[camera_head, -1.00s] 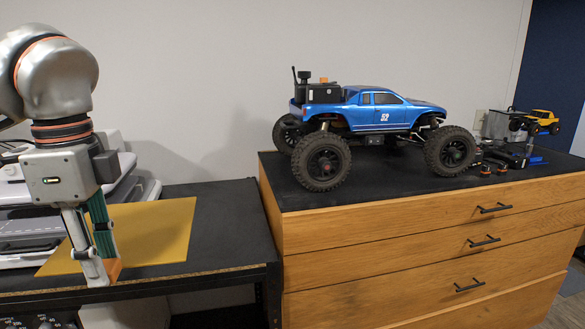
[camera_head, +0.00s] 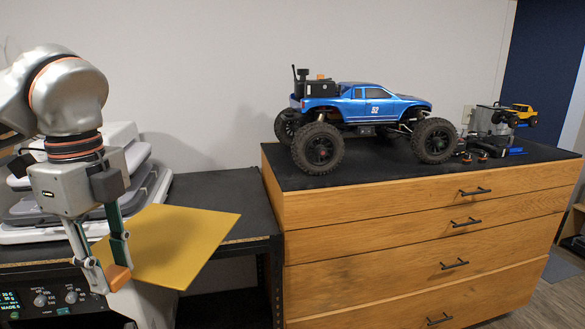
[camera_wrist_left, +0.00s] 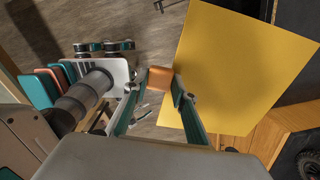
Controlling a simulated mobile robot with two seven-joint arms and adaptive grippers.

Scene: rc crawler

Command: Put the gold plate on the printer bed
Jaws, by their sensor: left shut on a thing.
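The gold plate (camera_head: 170,245) is a thin flat yellow sheet, held tilted in front of the black table's front edge. My left gripper (camera_head: 114,272) is shut at the plate's left end, where an orange block (camera_head: 118,279) shows between the fingertips. In the left wrist view the plate (camera_wrist_left: 238,70) extends to the right of my left gripper (camera_wrist_left: 161,82), over the floor and a wooden edge. My fingers cover part of the plate's left end. I cannot make out a printer bed for certain. My right gripper is not in view.
Grey and white stacked machines (camera_head: 148,185) stand on the black table (camera_head: 245,200). A control panel (camera_head: 55,299) is below. A wooden cabinet (camera_head: 400,215) stands to the right with a blue truck (camera_head: 365,108) on top. The table's right part is bare.

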